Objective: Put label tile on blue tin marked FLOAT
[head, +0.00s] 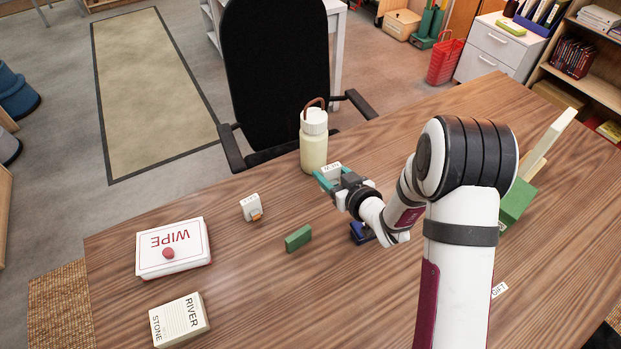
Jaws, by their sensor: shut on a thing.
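My gripper (328,178), with teal fingers, is shut on a small white label tile (332,169) and holds it near the bottle, over the far part of the table. The tile has dark lettering too small to read. A dark blue object (359,234) sits on the table below my wrist, partly hidden by my arm. It may be the blue tin; no FLOAT marking shows on it. Another white label (500,290) lies at the right of my arm, partly covered, with letters ending in "IFT" or "OFT".
A cream bottle (313,150) stands close beyond my gripper. A green block (298,238), a small white-and-orange item (251,208), a WIPE box (172,262) and a RIVER STONE box (180,320) are on the left. A green object (517,203) stands right. Bare wood lies between them.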

